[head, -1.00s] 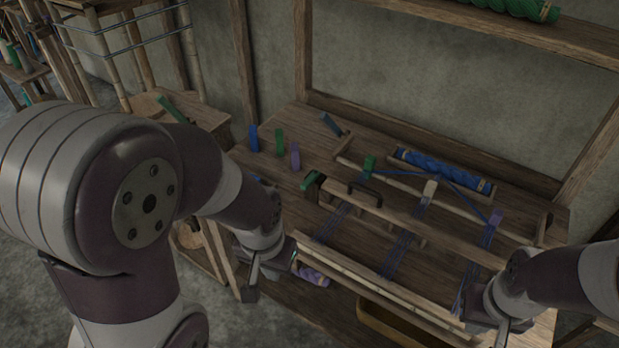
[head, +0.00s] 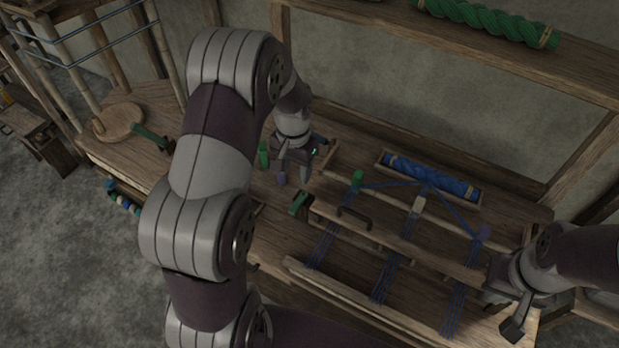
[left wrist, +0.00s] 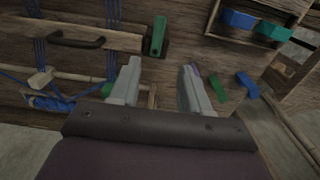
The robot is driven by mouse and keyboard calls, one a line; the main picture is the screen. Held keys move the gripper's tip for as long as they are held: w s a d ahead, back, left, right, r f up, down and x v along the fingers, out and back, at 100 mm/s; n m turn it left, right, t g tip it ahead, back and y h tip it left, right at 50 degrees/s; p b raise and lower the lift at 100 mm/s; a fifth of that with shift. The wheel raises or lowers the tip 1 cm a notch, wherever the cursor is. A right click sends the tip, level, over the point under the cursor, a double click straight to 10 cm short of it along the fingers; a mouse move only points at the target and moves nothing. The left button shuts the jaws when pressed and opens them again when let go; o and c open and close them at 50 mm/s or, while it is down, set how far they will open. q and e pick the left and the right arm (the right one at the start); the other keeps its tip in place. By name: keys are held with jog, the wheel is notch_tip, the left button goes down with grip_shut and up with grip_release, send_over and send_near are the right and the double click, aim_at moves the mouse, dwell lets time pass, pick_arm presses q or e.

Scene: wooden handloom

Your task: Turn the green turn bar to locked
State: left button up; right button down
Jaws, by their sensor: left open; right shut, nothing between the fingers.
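A short green bar (head: 301,204) sits on a dark mount at the left end of the loom's handled beam. It also shows in the left wrist view (left wrist: 158,36), beyond my left fingers. A longer green bar (head: 148,136) lies at the left of the bench, by a round wooden disc. I cannot tell which of them is the turn bar. My left gripper (head: 293,172) is open over the upright pegs, behind the beam-end bar and apart from it. Its two fingers show in the left wrist view (left wrist: 158,88). My right gripper (head: 512,318) is shut and empty at the loom's right front.
A green peg (head: 264,154) and a purple peg (head: 281,179) stand close to my left gripper. A blue peg (left wrist: 247,85) shows in the left wrist view. A dark handle (head: 354,217) rises from the beam. A blue yarn roll (head: 432,177) lies in a tray behind.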

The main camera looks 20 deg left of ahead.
aim_at(297, 205)
pick_arm(q)
jog(key=f, duration=0.3)
jog(key=f+p, duration=0.1)
jog(key=f, duration=0.3)
jog(key=f+p, duration=0.1)
jog(key=f, duration=0.2)
jog(key=shift+s+f, duration=0.4)
jog(key=shift+s+d+f, duration=0.1)
jog(key=shift+f, duration=0.15)
jog(key=shift+s+d, duration=0.15)
jog(key=shift+s, duration=0.15)
jog(key=shift+w+f, duration=0.1)
jog(key=shift+w, duration=0.05)
jog(key=shift+c, duration=0.3)
grip_shut()
pick_arm(e)
jog(key=r, duration=0.1)
jog(key=s+r, duration=0.1)
jog(key=shift+s+d+r, duration=0.1)
jog(key=shift+d+r, duration=0.1)
jog(key=shift+r, duration=0.1)
